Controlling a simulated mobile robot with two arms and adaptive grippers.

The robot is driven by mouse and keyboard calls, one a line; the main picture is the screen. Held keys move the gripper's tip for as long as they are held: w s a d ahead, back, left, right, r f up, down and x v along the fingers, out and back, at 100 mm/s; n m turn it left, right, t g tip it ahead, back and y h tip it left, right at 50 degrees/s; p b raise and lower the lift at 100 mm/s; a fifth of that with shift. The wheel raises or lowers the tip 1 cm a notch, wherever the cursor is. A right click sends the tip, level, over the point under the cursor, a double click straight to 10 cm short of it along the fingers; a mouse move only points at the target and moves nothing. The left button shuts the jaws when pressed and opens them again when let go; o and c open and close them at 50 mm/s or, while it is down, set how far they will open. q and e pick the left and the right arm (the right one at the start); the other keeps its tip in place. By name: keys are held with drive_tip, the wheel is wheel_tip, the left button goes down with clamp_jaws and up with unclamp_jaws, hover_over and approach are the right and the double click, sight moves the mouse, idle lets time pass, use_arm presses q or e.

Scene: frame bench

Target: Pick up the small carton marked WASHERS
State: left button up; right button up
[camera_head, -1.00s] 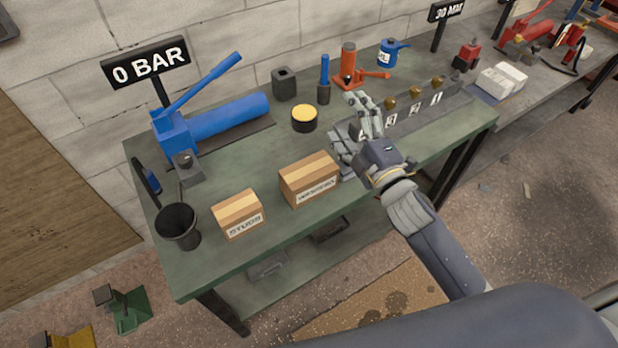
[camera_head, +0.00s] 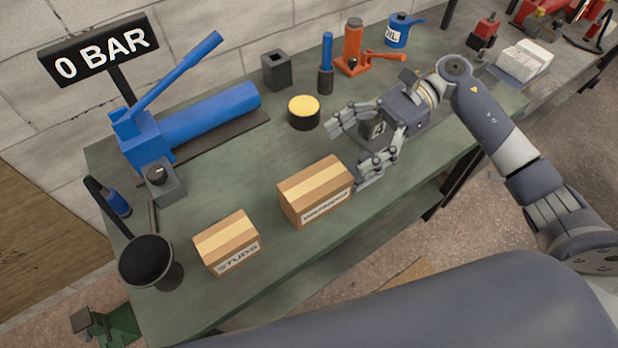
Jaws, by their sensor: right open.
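Two small brown cartons stand on the green bench (camera_head: 215,310). The left carton (camera_head: 226,240) has a label that reads STUDS. The right carton (camera_head: 315,188) has a blurred label that looks like WASHERS; it stands upright near the front edge. My right gripper (camera_head: 350,148) is open and empty, just to the right of and behind the right carton. Its fingers spread toward the left, apart from the carton as far as I can tell. My left gripper is not in view.
A yellow-topped black tin (camera_head: 304,112) stands behind the cartons. A blue hydraulic pump (camera_head: 205,115) with a 0 BAR sign (camera_head: 98,53) is at back left. An orange jack (camera_head: 353,48) stands at the back.

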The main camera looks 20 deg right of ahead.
sight(323, 176)
drive_tip(key=shift+d+f+n+g+h, duration=0.4)
drive_tip(key=shift+d+f+h, duration=0.1)
drive_tip(key=shift+d+f, duration=0.25)
drive_tip(key=x, duration=0.1)
drive_tip(key=p+x, duration=0.1)
drive_tip(key=x, duration=0.2)
drive_tip(key=shift+s+a+r+p, duration=0.15)
drive_tip(key=shift+s+a+p, duration=0.15)
drive_tip(key=shift+s, duration=0.1)
drive_tip(key=shift+a, duration=0.5)
drive_tip(key=p+x, duration=0.2)
drive_tip(key=x, duration=0.2)
drive_tip(key=shift+a+p, duration=0.2)
drive_tip(key=shift+p, duration=0.1)
drive_tip(key=shift+a+f, duration=0.15)
drive_tip(key=shift+f, duration=0.15)
drive_tip(key=c, duration=1.7)
drive_tip(key=shift+r, duration=0.1)
drive_tip(key=shift+c, duration=0.3)
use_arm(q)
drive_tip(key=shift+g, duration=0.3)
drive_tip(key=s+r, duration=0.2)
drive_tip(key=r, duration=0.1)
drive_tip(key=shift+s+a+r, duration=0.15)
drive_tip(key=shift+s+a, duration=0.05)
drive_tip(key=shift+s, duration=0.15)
